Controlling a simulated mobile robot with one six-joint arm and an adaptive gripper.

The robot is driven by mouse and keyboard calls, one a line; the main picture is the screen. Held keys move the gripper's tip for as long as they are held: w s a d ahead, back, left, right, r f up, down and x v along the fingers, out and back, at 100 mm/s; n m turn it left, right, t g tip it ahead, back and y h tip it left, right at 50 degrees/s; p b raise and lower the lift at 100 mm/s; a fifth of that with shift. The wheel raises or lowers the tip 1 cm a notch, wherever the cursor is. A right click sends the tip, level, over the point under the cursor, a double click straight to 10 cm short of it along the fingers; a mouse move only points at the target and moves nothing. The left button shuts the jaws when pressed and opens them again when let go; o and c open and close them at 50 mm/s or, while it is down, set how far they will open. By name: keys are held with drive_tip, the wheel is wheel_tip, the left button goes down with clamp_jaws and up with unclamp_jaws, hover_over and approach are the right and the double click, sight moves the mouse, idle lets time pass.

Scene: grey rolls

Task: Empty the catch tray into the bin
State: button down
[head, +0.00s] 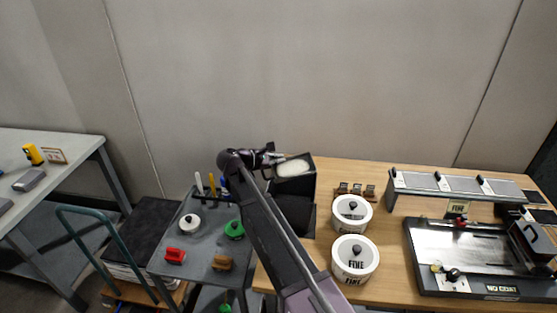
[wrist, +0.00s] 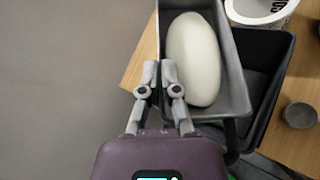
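The catch tray (head: 308,182) is a dark grey open box in the head view, at the end of my arm. A smooth white mound (head: 292,168) lies in it. In the wrist view the tray (wrist: 237,95) is at the upper middle, with the pale oval mound (wrist: 195,58) still inside. My gripper (wrist: 159,72) has its fingertips close together on either side of the tray's left wall; it also shows in the head view (head: 272,156). A black open bin (head: 295,212) stands just below the tray, partly hidden by my arm. In the wrist view the bin (wrist: 285,42) shows beyond the tray's right side.
Two white tubs (head: 352,215) (head: 355,260) marked FINE stand right of the bin on the wooden table (head: 390,290). A machine (head: 470,255) and a long rack (head: 455,185) fill the right. A grey cart (head: 205,240) with small items stands left.

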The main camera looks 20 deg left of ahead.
drive_tip(key=m, duration=0.1)
drive_tip(key=s+d+m+t, duration=0.1)
drive_tip(key=m+t+y+b, duration=0.1)
drive_tip(key=m, duration=0.1)
drive_tip(key=shift+s+d+r, duration=0.15)
drive_tip(key=shift+r, duration=0.1)
drive_tip(key=shift+s+d+m+t+b, duration=0.2)
drive_tip(key=shift+m+t+b, duration=0.4)
drive_tip(key=shift+m+b, duration=0.15)
drive_tip(key=shift+s+d+r+m+t+b, duration=0.15)
drive_tip(key=shift+m+t+b, duration=0.15)
drive_tip(key=shift+m, duration=0.45)
